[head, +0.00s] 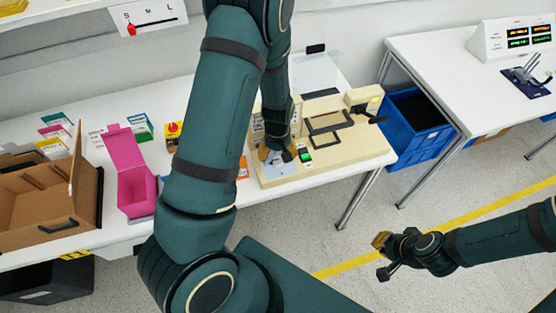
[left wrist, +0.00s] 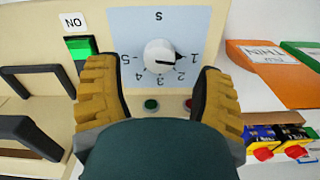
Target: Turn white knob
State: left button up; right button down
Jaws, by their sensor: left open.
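The white knob (left wrist: 160,57) sits on a light blue dial plate (left wrist: 197,25) in the left wrist view. Its black pointer line points right, near the 1 of the numbers printed around it. My left gripper (left wrist: 155,70) is open, with one yellow ribbed finger on each side of the knob and a gap to both. In the head view my left gripper (head: 277,154) is over the front left of the beige machine (head: 343,146); the knob is hidden there. My right gripper (head: 382,254) hangs over the floor, away from the machine; its opening is unclear.
A green switch (left wrist: 80,46), a green button (left wrist: 151,105) and a red button (left wrist: 188,104) are close to the fingers. Black handles (left wrist: 30,137) stand on the machine. A pink bin (head: 130,175) and cardboard box (head: 40,205) are at left, a blue crate (head: 413,130) at right.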

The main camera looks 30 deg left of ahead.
aim_at(278, 160)
pick_arm(q)
jog(key=shift+f, duration=1.75)
grip_shut()
jog(key=m+b, duration=0.1)
jog(key=m, duration=0.3)
jog(key=shift+m+b, duration=0.55)
jog(key=shift+m, duration=1.55)
